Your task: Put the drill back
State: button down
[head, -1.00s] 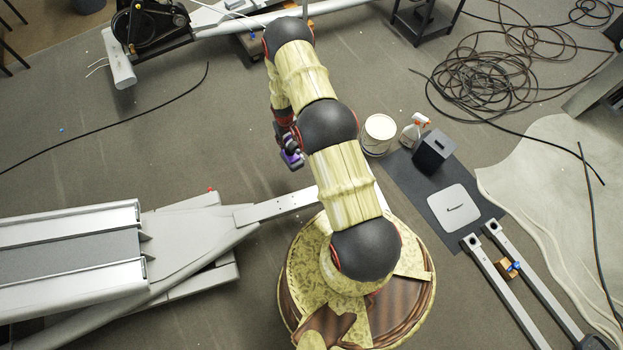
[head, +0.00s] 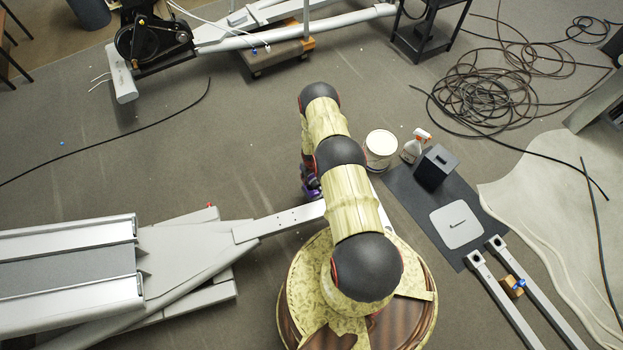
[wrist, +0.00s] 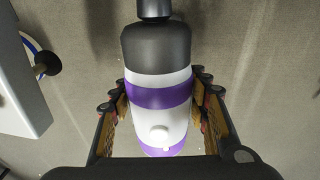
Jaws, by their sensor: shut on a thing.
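The drill (wrist: 155,50) fills the middle of the wrist view. It has a dark grey front, white and purple bands and a white round knob. My gripper (wrist: 157,92) is shut on it, with one finger on each side of the body. In the head view only a small purple part of the drill (head: 311,182) shows beside my arm, above the grey floor. My arm hides most of the gripper there. How far the drill is above the floor is hard to tell.
A white bucket (head: 380,147), a spray bottle (head: 414,148) and a black box (head: 435,167) stand right of my arm. A dark mat (head: 408,188) holds a white panel (head: 456,224). A grey machine frame (head: 185,252) lies left. Coiled cable (head: 490,95) lies upper right.

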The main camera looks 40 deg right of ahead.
jog(key=shift+w+d+f+b, duration=0.15)
jog(key=shift+f+b, duration=0.9)
jog(key=shift+f, duration=1.6)
jog(key=c, duration=1)
grip_release()
jog(key=shift+o, duration=0.2)
